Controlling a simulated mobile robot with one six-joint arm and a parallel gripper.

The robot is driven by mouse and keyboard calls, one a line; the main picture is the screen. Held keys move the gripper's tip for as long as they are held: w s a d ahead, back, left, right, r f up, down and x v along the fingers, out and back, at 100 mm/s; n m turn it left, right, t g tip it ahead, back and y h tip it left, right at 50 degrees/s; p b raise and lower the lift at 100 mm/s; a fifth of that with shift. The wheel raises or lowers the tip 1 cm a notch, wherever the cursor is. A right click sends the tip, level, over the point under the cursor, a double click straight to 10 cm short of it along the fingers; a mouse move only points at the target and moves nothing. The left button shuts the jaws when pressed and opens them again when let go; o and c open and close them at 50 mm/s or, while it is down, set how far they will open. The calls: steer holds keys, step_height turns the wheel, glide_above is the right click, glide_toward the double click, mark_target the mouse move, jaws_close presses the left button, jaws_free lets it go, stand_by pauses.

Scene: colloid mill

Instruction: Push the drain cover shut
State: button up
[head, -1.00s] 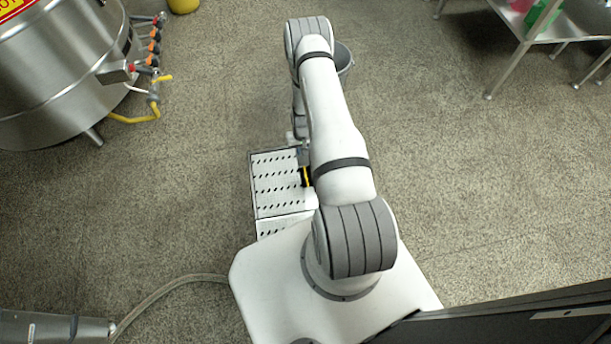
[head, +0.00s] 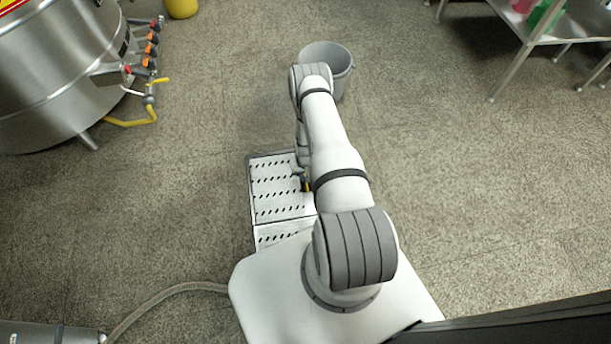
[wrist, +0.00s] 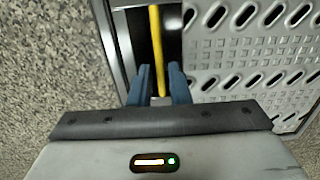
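The drain cover (head: 275,185) is a pale slotted metal plate at floor level in front of my base. In the wrist view the slotted cover (wrist: 235,45) fills the right side. A dark gap (wrist: 174,45) lies between its edge and the metal frame (wrist: 114,45). A yellow bar (wrist: 157,45) runs along this gap. My gripper (wrist: 160,75) has two blue fingers, apart, pointing at the gap with the bar's near end between them. I cannot tell whether they touch it. In the head view my gripper (head: 303,182) is at the cover's right edge, partly hidden by my arm.
A second slotted panel (head: 280,237) lies nearer my base. A grey bucket (head: 328,60) stands beyond my arm. A steel vessel (head: 60,80) with yellow piping (head: 135,121) is at the upper left, a metal table (head: 520,45) at the upper right. A hose (head: 165,295) crosses the left floor.

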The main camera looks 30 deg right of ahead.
steer(key=shift+c, duration=0.4)
jaws_close()
steer(key=shift+r, duration=0.15)
